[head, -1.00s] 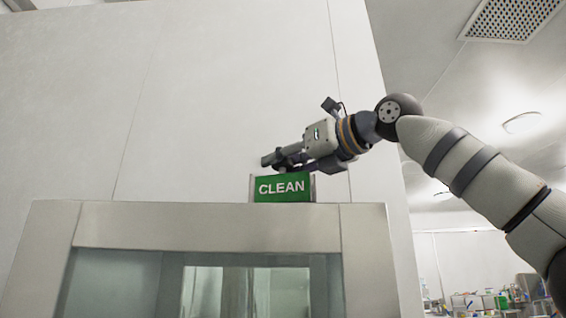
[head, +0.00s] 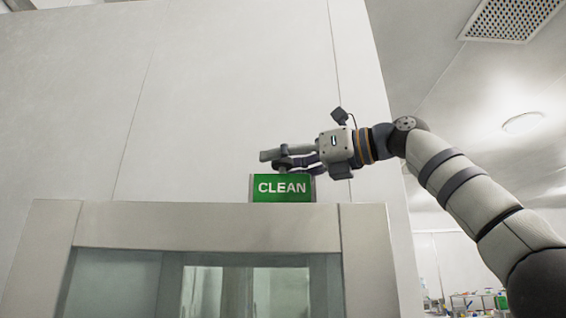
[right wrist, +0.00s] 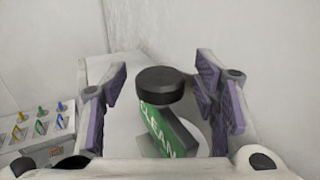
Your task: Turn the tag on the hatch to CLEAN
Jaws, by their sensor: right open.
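The tag (head: 283,188) stands on top of the hatch frame (head: 210,226) and shows its green CLEAN face toward the head camera. In the right wrist view the same green tag (right wrist: 168,133) lies below a round black knob (right wrist: 160,86). My right gripper (head: 272,159) is just above the tag. In the right wrist view its two purple-padded fingers stand apart on either side of the knob, with gaps showing and nothing gripped. My left gripper is in no view.
A panel with several coloured switches or keys (right wrist: 40,128) shows at the left of the right wrist view. A plain pale wall (head: 220,90) rises behind the hatch. Cluttered shelves (head: 475,303) stand far off at the lower right.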

